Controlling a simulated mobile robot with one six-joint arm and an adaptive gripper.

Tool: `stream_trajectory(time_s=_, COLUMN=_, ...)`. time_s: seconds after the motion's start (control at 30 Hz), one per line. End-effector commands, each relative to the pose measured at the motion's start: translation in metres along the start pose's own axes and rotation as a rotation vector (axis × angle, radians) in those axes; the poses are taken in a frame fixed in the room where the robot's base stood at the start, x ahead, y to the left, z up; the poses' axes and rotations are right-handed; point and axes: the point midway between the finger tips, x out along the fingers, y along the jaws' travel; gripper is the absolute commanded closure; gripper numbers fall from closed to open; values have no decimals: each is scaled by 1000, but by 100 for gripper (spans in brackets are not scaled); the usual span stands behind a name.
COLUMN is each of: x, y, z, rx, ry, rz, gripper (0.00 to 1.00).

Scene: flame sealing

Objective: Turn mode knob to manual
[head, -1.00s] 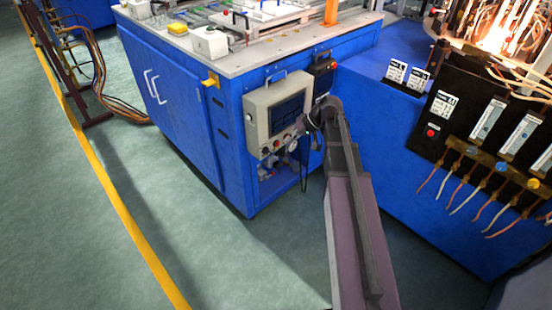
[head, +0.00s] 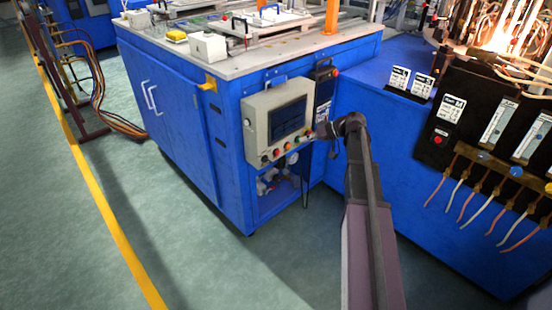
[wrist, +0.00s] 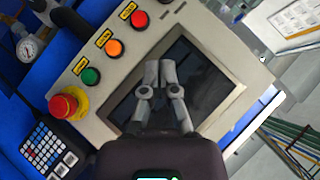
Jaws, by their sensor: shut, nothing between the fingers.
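A beige control panel (head: 249,128) with a dark screen hangs on the blue cabinet's right face in the head view. Along its lower edge runs a row of controls; in the wrist view these are a red button (wrist: 139,19), an orange button (wrist: 113,47), a green button (wrist: 90,76) and a red mushroom button (wrist: 65,105). I cannot make out the mode knob for certain; a dark part at the wrist view's top edge is cut off. My gripper (wrist: 159,66) is shut and empty, its tips seen against the screen (wrist: 172,88). In the head view, my gripper (head: 319,132) is by the panel's lower right corner.
A keypad unit (wrist: 48,150) adjoins the panel's mushroom-button end. A gauge (wrist: 27,50) lies past the row. In the head view, a hose hangs below the panel, and a blue machine (head: 375,140) with burner tubes stands right.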

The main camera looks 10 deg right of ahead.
Motion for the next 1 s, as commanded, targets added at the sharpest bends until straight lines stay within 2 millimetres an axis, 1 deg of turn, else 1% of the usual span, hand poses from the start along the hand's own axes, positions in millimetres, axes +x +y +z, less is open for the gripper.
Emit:
stream_trajectory(time_s=0.17, x=3, y=0, z=0, rx=0, ry=-1, rz=0, gripper=100)
stream_trajectory(time_s=0.37, x=15, y=2, z=1, rx=0, ry=-1, rz=1, gripper=100)
stream_trajectory(time_s=0.57, x=40, y=2, z=2, rx=-1, ry=-2, rz=0, gripper=100)
stream_trajectory(time_s=1.0, x=107, y=3, z=4, rx=0, ry=-2, rz=1, gripper=100)
